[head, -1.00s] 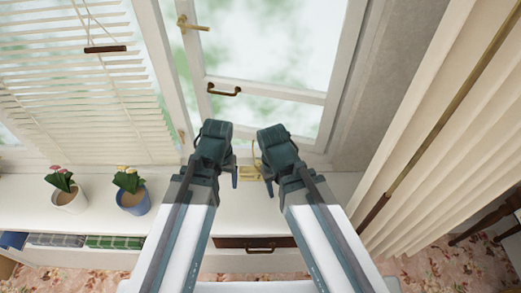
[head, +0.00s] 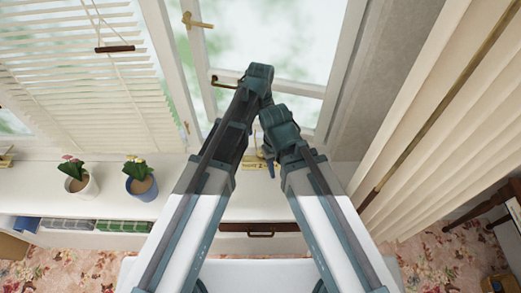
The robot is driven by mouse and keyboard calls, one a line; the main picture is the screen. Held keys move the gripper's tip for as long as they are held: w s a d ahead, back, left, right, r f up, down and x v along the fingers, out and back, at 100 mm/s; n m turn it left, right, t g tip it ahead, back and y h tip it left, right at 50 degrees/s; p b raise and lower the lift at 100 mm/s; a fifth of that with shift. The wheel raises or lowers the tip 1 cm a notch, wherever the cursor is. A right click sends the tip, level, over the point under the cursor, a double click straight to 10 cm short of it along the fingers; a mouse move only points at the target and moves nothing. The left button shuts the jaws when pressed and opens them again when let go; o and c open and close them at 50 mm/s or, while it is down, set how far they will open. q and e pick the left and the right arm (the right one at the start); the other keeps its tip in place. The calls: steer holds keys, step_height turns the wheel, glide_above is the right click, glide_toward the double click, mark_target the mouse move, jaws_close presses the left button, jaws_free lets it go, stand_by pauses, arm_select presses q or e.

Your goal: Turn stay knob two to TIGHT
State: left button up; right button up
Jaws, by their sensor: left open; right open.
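A small brass plate with a dark 2-like mark (head: 255,164) sits on the white sill below the window, partly covered by my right gripper. The knob itself and its TIGHT marking cannot be made out. My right gripper (head: 268,157) is open and points down just beside the plate; contact cannot be told. My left gripper (head: 264,97) is open and higher, in front of the window's lower rail. Its fingers are mostly hidden behind its own wrist and the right arm.
A bronze handle (head: 222,82) is on the window rail, partly behind my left arm. A brass latch (head: 196,21) is on the left frame. Two potted plants (head: 141,184) (head: 80,186) stand on the sill. Blinds (head: 85,95) hang left, a curtain (head: 425,130) right.

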mark_target(260, 153)
arm_select(q)
step_height(260, 153, down, 14)
steer(key=b, duration=1.4)
steer(key=shift+r, duration=0.1)
jaws_close()
